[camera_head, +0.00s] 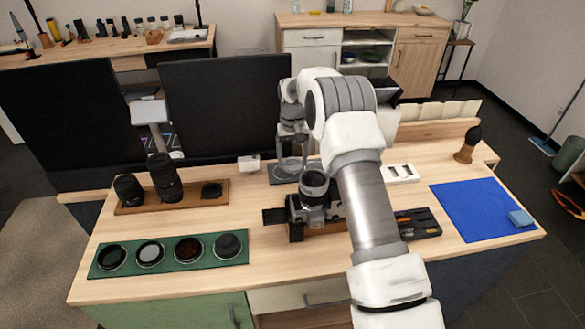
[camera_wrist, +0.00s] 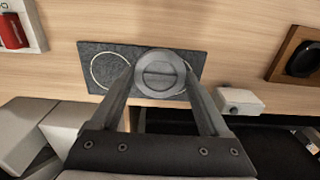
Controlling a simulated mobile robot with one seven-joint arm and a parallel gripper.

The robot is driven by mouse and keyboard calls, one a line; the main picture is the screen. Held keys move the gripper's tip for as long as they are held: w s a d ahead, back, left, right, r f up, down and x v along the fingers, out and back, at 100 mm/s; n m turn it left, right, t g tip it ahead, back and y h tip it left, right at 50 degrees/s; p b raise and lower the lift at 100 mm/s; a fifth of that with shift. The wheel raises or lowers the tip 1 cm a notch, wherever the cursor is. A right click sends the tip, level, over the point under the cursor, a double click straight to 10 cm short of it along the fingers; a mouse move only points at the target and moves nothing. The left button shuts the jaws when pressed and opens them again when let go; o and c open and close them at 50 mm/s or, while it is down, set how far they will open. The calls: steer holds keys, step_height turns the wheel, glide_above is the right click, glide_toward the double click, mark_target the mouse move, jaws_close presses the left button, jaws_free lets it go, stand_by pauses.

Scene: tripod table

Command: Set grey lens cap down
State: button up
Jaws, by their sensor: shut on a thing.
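The grey lens cap (camera_wrist: 160,72) is a round disc with a raised bar across its middle. My gripper (camera_wrist: 160,77) is shut on it, with one finger on each side. In the wrist view the cap covers the right part of a dark grey mat (camera_wrist: 112,72). A pale ring outline on the mat's left is empty. In the head view my gripper (camera_head: 290,164) points down over the same mat (camera_head: 279,179), behind the camera. I cannot tell whether the cap touches the mat.
A silver camera (camera_head: 315,197) stands in front of the mat. A small white box (camera_head: 249,163) is left of the mat, and a white tray (camera_head: 401,173) is on its right. A wooden tray (camera_head: 214,200) holds lenses at left. Dark monitors (camera_head: 225,110) stand behind.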

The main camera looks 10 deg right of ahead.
mark_target(293, 163)
steer(key=shift+f, duration=2)
steer(key=shift+f, duration=0.15)
steer(key=o, duration=1.3)
